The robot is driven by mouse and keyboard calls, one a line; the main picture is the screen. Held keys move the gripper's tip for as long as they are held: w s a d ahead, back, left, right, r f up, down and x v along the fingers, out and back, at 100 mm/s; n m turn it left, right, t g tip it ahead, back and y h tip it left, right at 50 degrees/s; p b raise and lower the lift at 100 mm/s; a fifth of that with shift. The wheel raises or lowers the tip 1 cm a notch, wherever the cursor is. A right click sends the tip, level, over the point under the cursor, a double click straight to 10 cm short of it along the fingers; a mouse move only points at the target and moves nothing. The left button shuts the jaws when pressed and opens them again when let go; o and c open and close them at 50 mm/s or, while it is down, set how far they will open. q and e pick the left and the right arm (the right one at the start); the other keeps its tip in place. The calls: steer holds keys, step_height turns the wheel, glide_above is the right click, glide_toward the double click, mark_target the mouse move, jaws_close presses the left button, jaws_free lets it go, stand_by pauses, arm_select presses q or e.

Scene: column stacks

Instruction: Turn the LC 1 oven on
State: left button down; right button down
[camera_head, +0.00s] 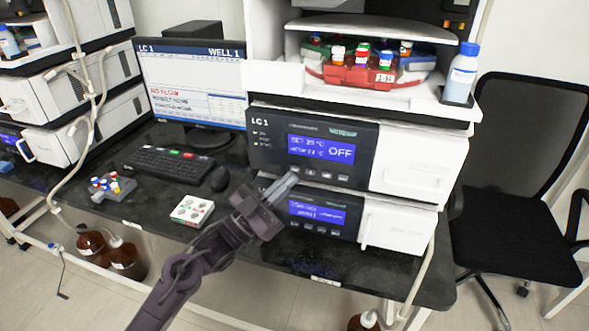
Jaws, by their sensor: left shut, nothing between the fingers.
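The LC 1 oven (270,145) is the upper of two stacked units with dark front panels, right of the monitor. Its blue display (321,149) reads OFF at the right, with small text at the left. A row of small buttons (312,173) sits under the display. My left gripper (287,184) is shut and empty, with its fingertips just in front of the lower left of the oven's panel, near the leftmost button. I cannot tell whether the tips touch the panel. My right gripper is not in view.
A second unit with a blue display (317,212) stands below the oven. A monitor (193,82), keyboard (169,164) and mouse (219,179) are to the left. A white box (192,211) lies near the bench's front edge. A black chair (513,225) stands at right.

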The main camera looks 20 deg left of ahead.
arm_select(q)
steer(key=shift+w, duration=0.2)
steer(key=shift+w, duration=0.25)
steer(key=shift+w, duration=0.4)
stand_by(0.7)
stand_by(0.4)
steer(key=shift+s, duration=0.85)
steer(key=s+p, duration=0.2)
steer(key=s, duration=0.3)
steer(key=shift+a+p, duration=0.1)
steer(key=shift+p, duration=0.25)
